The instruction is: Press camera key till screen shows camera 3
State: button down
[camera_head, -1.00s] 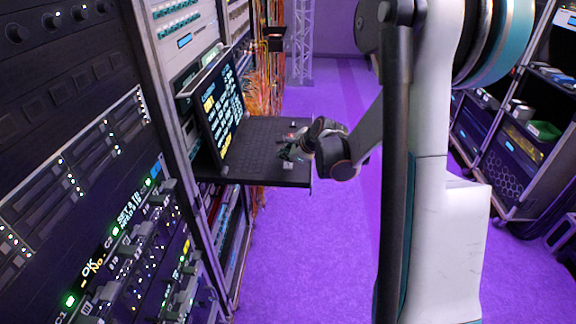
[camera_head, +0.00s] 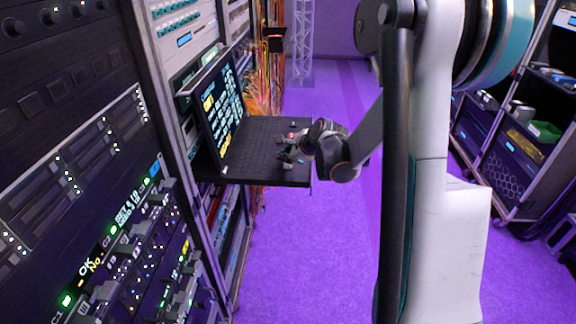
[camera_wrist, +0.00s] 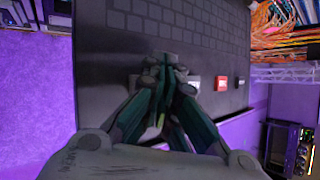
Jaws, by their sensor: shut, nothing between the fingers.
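The screen (camera_head: 222,108) stands tilted at the back of a black keyboard tray (camera_head: 240,172) in the rack. It shows rows of white and yellow text, too small to read a camera number. My gripper (camera_head: 287,156) is shut and empty, over the tray's right part. In the wrist view its fingertips (camera_wrist: 166,62) point towards the keyboard (camera_wrist: 195,22). A pale key (camera_wrist: 194,83) shows just right of the fingers, and a red key (camera_wrist: 222,83) lies further right. The fingers hide part of the key row. I cannot tell whether they touch a key, or which key is the camera key.
Rack panels with knobs and lit modules (camera_head: 120,225) fill the left side. Orange cables (camera_head: 262,85) hang behind the tray. A shelf rack (camera_head: 515,140) stands at the right. The purple floor (camera_head: 300,250) between is clear.

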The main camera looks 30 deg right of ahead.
aim_at(286, 166)
jog(key=shift+f+b, duration=0.35)
jog(key=shift+f, duration=0.1)
dwell(0.4)
jog(key=shift+r, duration=0.1)
jog(key=shift+r+p, duration=0.5)
jog(key=shift+r, duration=0.25)
jog(key=shift+r, duration=0.15)
jog(key=shift+r+p, duration=1.6)
jog(key=shift+r, duration=0.8)
dwell(0.3)
